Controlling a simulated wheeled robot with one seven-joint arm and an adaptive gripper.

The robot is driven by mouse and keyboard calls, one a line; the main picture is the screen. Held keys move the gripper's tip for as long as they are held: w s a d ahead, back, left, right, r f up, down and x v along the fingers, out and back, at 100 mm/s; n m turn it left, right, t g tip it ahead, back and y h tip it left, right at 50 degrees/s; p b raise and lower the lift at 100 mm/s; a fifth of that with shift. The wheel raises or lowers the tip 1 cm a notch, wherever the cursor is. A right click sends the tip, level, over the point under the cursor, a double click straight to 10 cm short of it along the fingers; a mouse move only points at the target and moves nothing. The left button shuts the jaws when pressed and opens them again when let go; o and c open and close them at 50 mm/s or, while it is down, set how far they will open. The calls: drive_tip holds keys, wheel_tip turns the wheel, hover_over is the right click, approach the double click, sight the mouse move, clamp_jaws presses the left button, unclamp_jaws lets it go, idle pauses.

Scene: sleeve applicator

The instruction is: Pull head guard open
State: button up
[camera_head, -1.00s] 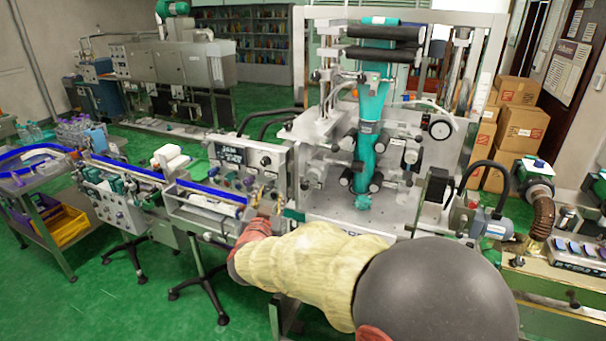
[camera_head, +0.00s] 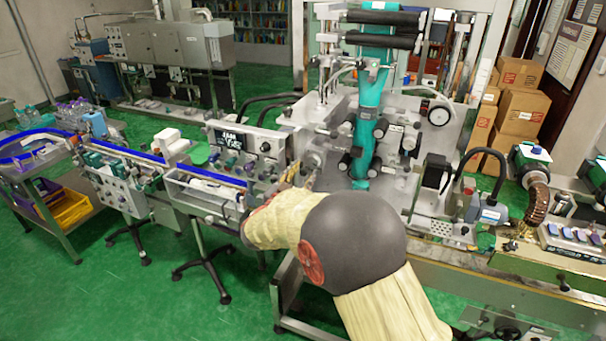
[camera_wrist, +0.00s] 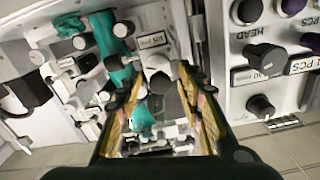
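The sleeve applicator's head (camera_head: 335,150) stands at centre, with a teal sleeve film (camera_head: 368,110) running down between rollers and a pale metal backplate. I cannot make out a separate head guard; it may be clear or hidden. My gripper (camera_head: 302,178) is at the lower left front of the head, largely hidden behind my arm. In the wrist view my gripper (camera_wrist: 163,88) is open, its two fingers apart. A grey cylindrical part and small metal fittings show between and beyond the fingers. I cannot tell whether they touch anything.
A control panel with knobs (camera_head: 245,150) stands close left of my gripper; its knobs (camera_wrist: 262,105) show at right in the wrist view. A blue-railed conveyor (camera_head: 205,183) runs left. A black-headed unit (camera_head: 435,175) stands right. Green floor (camera_head: 170,310) lies open at lower left.

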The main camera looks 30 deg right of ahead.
drive_tip(key=shift+w+d, duration=0.1)
drive_tip(key=shift+c, duration=0.8)
drive_tip(key=c, duration=0.7)
clamp_jaws()
